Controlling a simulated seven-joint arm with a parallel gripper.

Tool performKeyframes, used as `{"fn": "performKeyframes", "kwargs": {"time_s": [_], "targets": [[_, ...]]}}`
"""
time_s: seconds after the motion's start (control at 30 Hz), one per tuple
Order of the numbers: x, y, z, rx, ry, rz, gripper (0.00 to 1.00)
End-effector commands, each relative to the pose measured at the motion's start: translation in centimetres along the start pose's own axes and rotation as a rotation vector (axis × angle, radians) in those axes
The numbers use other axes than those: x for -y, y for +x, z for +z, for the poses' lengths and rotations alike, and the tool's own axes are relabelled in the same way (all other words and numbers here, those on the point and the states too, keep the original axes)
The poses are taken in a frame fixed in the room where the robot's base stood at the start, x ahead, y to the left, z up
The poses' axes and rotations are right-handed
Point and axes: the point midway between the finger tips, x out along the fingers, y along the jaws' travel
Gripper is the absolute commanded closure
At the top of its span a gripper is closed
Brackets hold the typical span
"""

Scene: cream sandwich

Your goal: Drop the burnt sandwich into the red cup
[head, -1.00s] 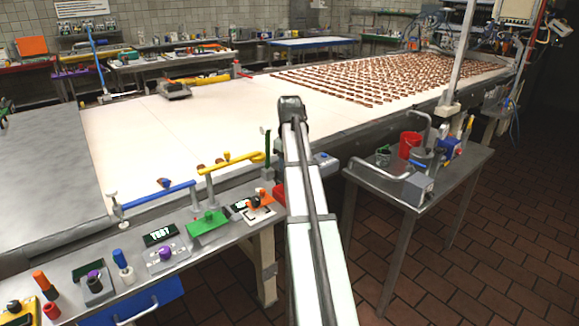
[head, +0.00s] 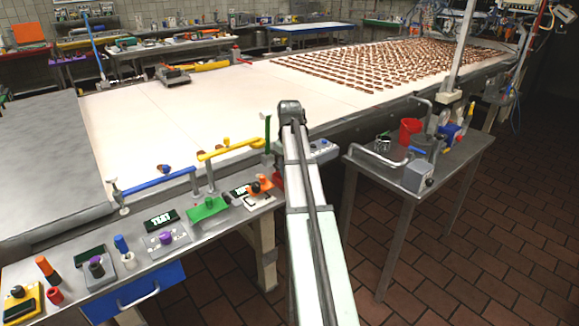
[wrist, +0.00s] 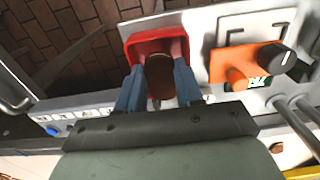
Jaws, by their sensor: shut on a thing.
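In the wrist view my gripper (wrist: 160,75) has two blue fingers with pinkish tips. They are shut on a dark brown oval sandwich (wrist: 159,80). A red, square-rimmed open container (wrist: 133,47) lies just beyond and below the sandwich. The sandwich overlaps its opening in the picture; I cannot tell the height between them. A separate red bucket-like cup (head: 410,131) stands on the small metal table at the right.
A control bench (head: 70,262) with knobs and levers runs along the front left. An orange control with a black knob (wrist: 273,58) sits right of the red container. The white conveyor (head: 215,110) carries many brown sandwiches (head: 400,65) at its far end. A metal side table (head: 395,182) stands right.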

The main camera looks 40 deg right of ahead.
Motion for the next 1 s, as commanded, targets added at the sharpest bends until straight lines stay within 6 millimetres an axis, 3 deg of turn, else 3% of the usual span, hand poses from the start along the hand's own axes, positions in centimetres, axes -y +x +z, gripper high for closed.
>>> {"fn": "performKeyframes", "kwargs": {"time_s": [0.3,0.33,0.6,1.0], "targets": [[0.0,-0.01,0.0,0.0,0.0,0.0,0.92],[0.0,-0.02,0.0,0.0,0.0,0.0,0.61],[0.01,-0.02,0.01,0.0,0.0,0.0,0.36],[-0.03,-0.74,-0.04,0.0,0.0,0.0,0.34]]}}
